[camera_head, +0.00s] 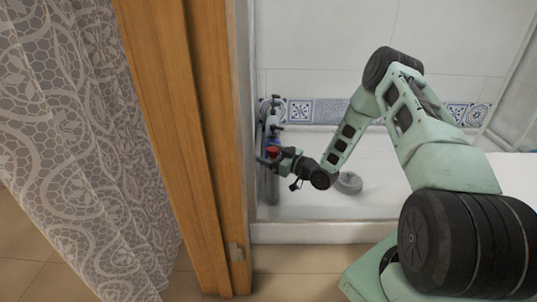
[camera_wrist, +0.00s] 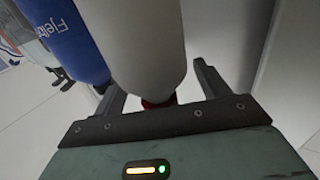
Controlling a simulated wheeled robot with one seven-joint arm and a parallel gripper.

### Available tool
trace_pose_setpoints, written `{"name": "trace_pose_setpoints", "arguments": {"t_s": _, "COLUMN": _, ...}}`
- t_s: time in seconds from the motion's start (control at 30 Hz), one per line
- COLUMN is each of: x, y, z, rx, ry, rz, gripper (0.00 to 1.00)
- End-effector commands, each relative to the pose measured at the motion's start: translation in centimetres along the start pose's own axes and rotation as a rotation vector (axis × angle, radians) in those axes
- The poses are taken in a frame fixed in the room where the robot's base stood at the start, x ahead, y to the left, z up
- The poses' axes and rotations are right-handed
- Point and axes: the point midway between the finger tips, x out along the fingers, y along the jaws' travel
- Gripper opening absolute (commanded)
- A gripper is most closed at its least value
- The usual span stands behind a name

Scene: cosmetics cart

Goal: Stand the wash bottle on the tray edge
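A pale grey-white bottle with a red cap (camera_wrist: 140,45) fills the upper middle of the wrist view. I cannot read a label on it, so I cannot confirm it is the wash bottle. My gripper (camera_wrist: 160,85) has its two fingers spread, one each side of the bottle's red-capped end, with a gap visible on the right. In the head view my gripper (camera_head: 276,158) is at the narrow cart, beside a small red part (camera_head: 272,150). The tray edge cannot be made out clearly.
A blue bottle with white lettering (camera_wrist: 72,35) stands close left of the pale bottle. The narrow cart (camera_head: 266,185) is tucked beside the wooden door frame (camera_head: 205,120). A round grey object (camera_head: 348,183) lies in the white basin (camera_head: 330,205). A patterned curtain (camera_head: 75,130) hangs left.

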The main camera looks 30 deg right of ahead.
Motion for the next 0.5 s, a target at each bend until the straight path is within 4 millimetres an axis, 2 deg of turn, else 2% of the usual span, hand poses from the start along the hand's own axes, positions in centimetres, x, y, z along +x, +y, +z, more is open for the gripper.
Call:
{"name": "trace_pose_setpoints", "arguments": {"t_s": 0.27, "x": -0.7, "y": 0.0, "z": -0.2, "rx": 0.001, "ry": 0.000, "rz": 0.001, "gripper": 0.75}}
{"name": "trace_pose_setpoints", "arguments": {"t_s": 0.37, "x": -2.0, "y": 0.1, "z": -0.4, "rx": 0.002, "ry": -0.001, "rz": 0.003, "gripper": 0.75}}
{"name": "trace_pose_setpoints", "arguments": {"t_s": 0.5, "x": -4.9, "y": 0.0, "z": -0.6, "rx": 0.004, "ry": -0.002, "rz": 0.003, "gripper": 0.75}}
